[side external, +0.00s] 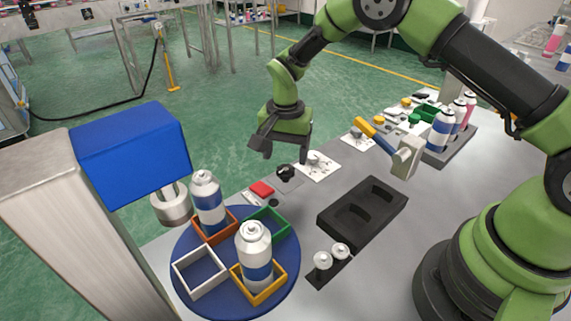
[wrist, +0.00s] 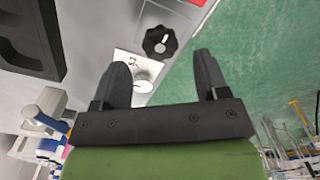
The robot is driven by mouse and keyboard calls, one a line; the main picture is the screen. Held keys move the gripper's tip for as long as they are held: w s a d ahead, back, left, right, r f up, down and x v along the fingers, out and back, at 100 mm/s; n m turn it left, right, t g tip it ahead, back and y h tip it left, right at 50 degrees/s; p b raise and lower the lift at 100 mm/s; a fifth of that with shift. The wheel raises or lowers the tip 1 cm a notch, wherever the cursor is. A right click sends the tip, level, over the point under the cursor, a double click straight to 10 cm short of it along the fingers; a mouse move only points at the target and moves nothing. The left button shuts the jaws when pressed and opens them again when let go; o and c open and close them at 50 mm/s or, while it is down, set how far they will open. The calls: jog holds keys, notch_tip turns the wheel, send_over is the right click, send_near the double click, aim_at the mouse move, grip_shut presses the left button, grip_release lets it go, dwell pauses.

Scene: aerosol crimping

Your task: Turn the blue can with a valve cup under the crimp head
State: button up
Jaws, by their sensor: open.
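A blue turntable (side external: 235,300) bears four coloured frames. One white-and-blue can (side external: 209,212) stands upright in the orange-red frame (side external: 216,239), just right of the silver crimp head (side external: 171,207) in the picture. Another white-and-blue can (side external: 256,268) stands in the yellow frame (side external: 262,297). Both tops show a small central fitting, but I cannot tell which has a valve cup. The green frame (side external: 283,222) and white frame (side external: 200,290) are empty. My gripper (side external: 284,150) is open and empty, above the bench beyond the turntable; its fingers also show in the wrist view (wrist: 162,68).
A red button (side external: 262,189) and black knob (side external: 285,171) lie between turntable and gripper; the knob also shows in the wrist view (wrist: 160,41). A dark recessed block (side external: 375,190), two small white parts (side external: 331,256), a blue-handled tool (side external: 376,133) and a can rack (side external: 440,158) are right.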

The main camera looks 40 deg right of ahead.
aim_at(286, 169)
jog(key=shift+f, duration=1.9)
jog(key=c, duration=0.9)
jog(key=shift+c, duration=0.2)
